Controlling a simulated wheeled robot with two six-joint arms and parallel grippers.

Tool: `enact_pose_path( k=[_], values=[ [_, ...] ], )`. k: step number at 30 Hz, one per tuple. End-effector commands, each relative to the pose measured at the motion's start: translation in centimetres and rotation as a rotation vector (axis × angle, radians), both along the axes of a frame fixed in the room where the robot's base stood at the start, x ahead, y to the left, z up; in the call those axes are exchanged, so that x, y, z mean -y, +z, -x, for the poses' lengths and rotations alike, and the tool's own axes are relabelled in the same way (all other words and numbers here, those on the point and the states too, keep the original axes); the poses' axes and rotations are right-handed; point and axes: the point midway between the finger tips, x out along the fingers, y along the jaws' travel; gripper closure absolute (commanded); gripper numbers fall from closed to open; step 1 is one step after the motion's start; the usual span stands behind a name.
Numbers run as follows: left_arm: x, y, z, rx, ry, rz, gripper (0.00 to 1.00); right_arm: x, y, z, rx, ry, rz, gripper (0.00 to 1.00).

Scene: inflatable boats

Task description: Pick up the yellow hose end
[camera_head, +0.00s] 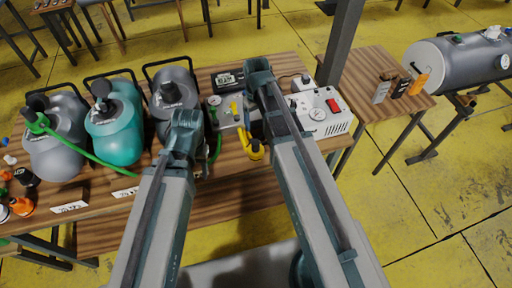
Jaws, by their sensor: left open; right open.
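A yellow fitting (255,151), which looks like the yellow hose end, lies near the front edge of the wooden table (233,190), just left of my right arm. A smaller yellow part (234,108) stands on the grey block (227,116) behind it. My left gripper (187,116) is open in front of the grey tank (172,88), left of the yellow fitting. My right gripper (258,64) is open and beyond the fitting, towards the back of the table. My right arm hides part of the area beside the fitting. Both grippers look empty.
A white pump box (325,118) with a gauge and red switch stands right of my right arm. A teal tank (115,132) and a grey tank (57,142) stand left, with a green hose (85,153). A dark post (341,40) rises behind.

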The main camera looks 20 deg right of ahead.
Motion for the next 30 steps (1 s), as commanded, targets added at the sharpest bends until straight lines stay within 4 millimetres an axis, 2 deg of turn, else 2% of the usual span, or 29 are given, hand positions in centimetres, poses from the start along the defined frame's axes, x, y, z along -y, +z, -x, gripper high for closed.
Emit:
enact_pose_path(
  k=[8,21,24,30],
  values=[
    [0.0,-2.1,0.0,0.0,0.001,0.0,0.5,-0.1,-2.1,0.1,0.0,0.0,0.0,0.24],
    [0.0,-8.2,0.0,0.0,0.002,0.0,0.5,-0.1,-8.1,0.1,0.0,0.0,0.0,0.24],
    [0.0,-8.7,0.0,0.0,0.002,0.0,0.5,-0.2,-8.7,0.1,0.0,0.0,0.0,0.24],
    [0.0,-8.7,0.0,0.0,0.001,0.0,0.5,-0.1,-8.7,0.1,0.0,0.0,0.0,0.24]
  ],
)
